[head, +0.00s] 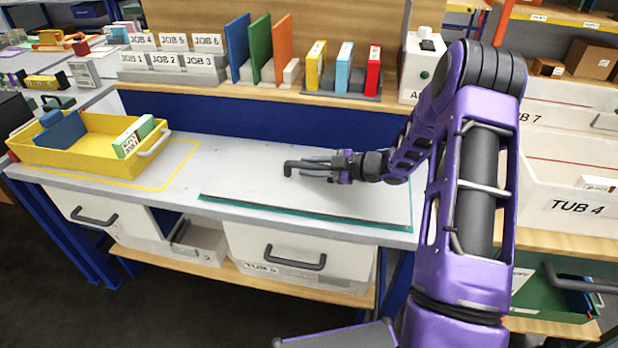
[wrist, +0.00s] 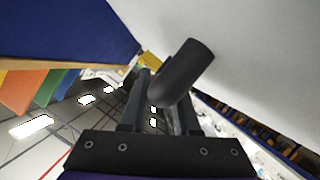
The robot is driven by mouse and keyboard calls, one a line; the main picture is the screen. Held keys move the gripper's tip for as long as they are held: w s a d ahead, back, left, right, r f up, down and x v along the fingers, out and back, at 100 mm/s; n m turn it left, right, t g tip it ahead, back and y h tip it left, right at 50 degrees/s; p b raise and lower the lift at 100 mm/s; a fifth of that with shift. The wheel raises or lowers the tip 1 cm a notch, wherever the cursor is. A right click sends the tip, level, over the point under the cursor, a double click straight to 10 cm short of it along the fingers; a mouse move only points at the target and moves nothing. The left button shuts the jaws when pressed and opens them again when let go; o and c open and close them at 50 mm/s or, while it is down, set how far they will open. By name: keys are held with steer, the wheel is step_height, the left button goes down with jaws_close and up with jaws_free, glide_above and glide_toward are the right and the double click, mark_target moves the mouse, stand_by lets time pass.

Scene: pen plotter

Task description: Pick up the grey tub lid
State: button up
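The grey tub lid (head: 240,180) appears as a pale flat panel lying on the bench top, with a teal edge along its front. A dark bar handle (head: 291,166) stands on it. My gripper (head: 318,169) is low over the lid, reaching in from the right, at this handle. In the wrist view the handle (wrist: 182,72) is close up, at or between the two fingers (wrist: 163,105), and hides part of the right one. I cannot tell whether the fingers press on it. The pale surface (wrist: 260,50) beside it seems to be the lid.
A yellow tray (head: 60,160) with a blue item and boxes stands at the left of the bench. A shelf (head: 235,93) behind holds job-labelled blocks, coloured panels and small boxes. TUB 4 (head: 575,200) stands at the right. Handled tubs (head: 300,240) sit below the bench.

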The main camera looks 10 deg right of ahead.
jaws_close()
